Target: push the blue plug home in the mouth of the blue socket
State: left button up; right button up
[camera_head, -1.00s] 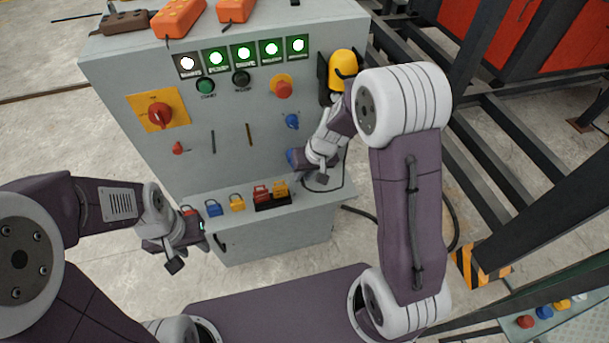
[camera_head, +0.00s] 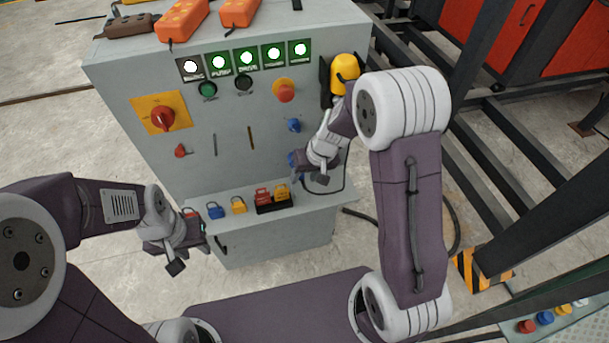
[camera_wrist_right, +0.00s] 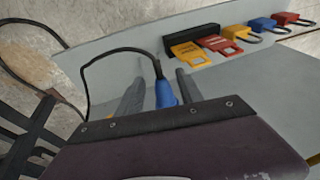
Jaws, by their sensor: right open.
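The blue socket (camera_head: 294,125) sits on the right part of the grey cabinet's front panel. The blue plug (camera_head: 291,159) shows just below it, at the fingertips of my right gripper (camera_head: 298,162), apart from the socket. In the right wrist view the plug (camera_wrist_right: 165,94) stands between the two open fingers of my right gripper (camera_wrist_right: 158,92), with a black cable leaving its end. The fingers' contact with the plug is unclear. My left gripper (camera_head: 203,232) is by the left end of the cabinet's shelf; its fingers are too small to read.
The shelf (camera_head: 325,199) carries several padlocks, including a blue one (camera_head: 215,210) and a yellow one (camera_head: 238,205). The plug's black cable (camera_wrist_right: 88,75) loops over the shelf.

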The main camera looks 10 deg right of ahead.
jog(key=p+v, duration=0.1)
jog(key=v, duration=0.7)
jog(key=shift+r, duration=0.35)
jog(key=shift+d, duration=0.15)
jog(key=s+d+f+g+h+p, duration=0.1)
jog(key=s+d+h+p, duration=0.1)
jog(key=s, duration=1.3)
jog(key=shift+d+f+g, duration=0.25)
jog(key=shift+d+g, duration=0.05)
jog(key=shift+d, duration=0.4)
